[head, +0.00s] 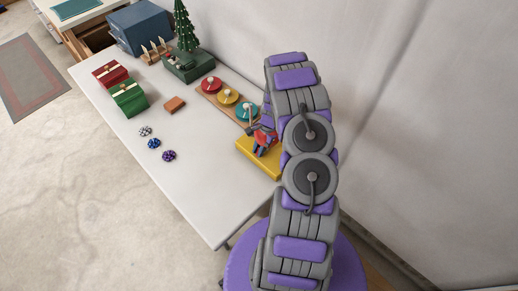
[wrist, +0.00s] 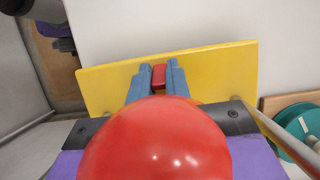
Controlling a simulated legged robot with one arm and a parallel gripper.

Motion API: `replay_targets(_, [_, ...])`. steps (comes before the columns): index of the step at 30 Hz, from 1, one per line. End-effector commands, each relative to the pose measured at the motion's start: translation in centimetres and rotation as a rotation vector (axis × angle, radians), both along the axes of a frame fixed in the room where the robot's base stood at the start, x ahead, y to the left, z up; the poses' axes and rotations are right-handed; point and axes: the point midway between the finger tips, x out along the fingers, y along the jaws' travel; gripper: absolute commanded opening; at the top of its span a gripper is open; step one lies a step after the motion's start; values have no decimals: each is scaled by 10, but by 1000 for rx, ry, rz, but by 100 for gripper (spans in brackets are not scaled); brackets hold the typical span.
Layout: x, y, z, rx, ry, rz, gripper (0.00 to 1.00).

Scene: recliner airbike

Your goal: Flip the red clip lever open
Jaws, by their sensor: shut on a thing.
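The yellow board (head: 264,164) lies at the table's near right corner in the head view. It fills much of the wrist view (wrist: 215,75) too. The red clip lever (wrist: 158,76) stands out against the board. My gripper (wrist: 156,68) has its two blue fingers on either side of the lever, shut on it. In the head view my gripper (head: 262,140) is over the board, and the lever cannot be made out there. A large glossy red ball shape (wrist: 155,142) hides the lower middle of the wrist view and the clip's lower part.
Red, yellow and teal discs with knobs sit on a wooden strip (head: 212,91) beyond the board. Further back are a small tree (head: 186,35), a blue box (head: 139,27), red (head: 110,73) and green (head: 130,97) gift boxes. The table's front (head: 200,190) is clear.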

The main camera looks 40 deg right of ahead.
Motion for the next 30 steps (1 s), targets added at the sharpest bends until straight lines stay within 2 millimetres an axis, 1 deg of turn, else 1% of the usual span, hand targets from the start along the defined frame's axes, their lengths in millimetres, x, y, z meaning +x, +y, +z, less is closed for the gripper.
replay_targets(6, [1, 1, 1, -15, -2, 1, 0])
replay_targets(11, [0, 5, 2, -68, -3, 3, 0])
replay_targets(18, [1, 12, 4, -237, -20, 6, 0])
replay_targets(30, [0, 22, 0, -531, -44, 7, 0])
